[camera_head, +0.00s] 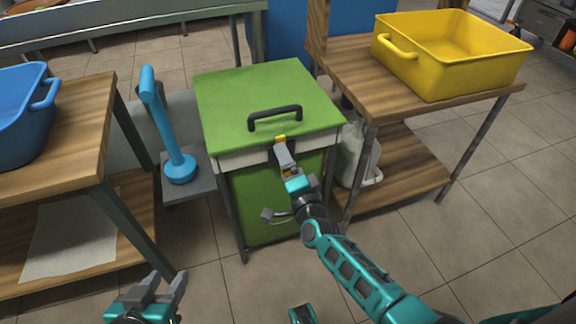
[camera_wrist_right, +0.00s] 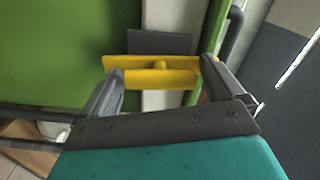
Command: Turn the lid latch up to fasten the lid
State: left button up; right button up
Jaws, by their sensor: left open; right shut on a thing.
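The green lid (camera_head: 268,88) lies closed on the press cabinet, with a black handle (camera_head: 275,118) on top. The yellow lid latch (camera_head: 281,139) is on the front, just under the lid's near edge. In the right wrist view the latch (camera_wrist_right: 150,77) is a yellow bar with a round knob at its middle. My right gripper (camera_wrist_right: 162,88) is shut on the latch, one finger at each end of the bar. In the head view my right gripper (camera_head: 284,158) hides part of the latch. My left gripper (camera_head: 168,281) is open and empty at the lower left, away from the press.
A blue lever (camera_head: 164,125) stands left of the press. A wooden table with a blue bin (camera_head: 22,115) is at the left. A wooden shelf with a yellow bin (camera_head: 450,60) is at the right, a white jug (camera_head: 357,160) below it. The floor in front is clear.

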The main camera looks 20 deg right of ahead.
pick_arm(q)
jog(key=shift+w+r, duration=0.1)
jog(key=shift+w, duration=0.1)
pick_arm(e)
jog(key=shift+m, duration=0.6)
jog(key=o, duration=0.7)
jog(key=shift+c, duration=0.2)
jog(key=shift+s, duration=0.1)
pick_arm(q)
jog(key=shift+s+a+r+p, duration=0.3)
jog(key=shift+a+r+p, duration=0.25)
jog(key=shift+p, duration=1.05)
pick_arm(e)
jog(key=s, duration=1.3)
jog(key=shift+d, duration=0.2)
pick_arm(q)
jog(key=shift+d+r, duration=0.1)
jog(key=shift+d, duration=0.05)
pick_arm(e)
jog(key=shift+w, duration=0.1)
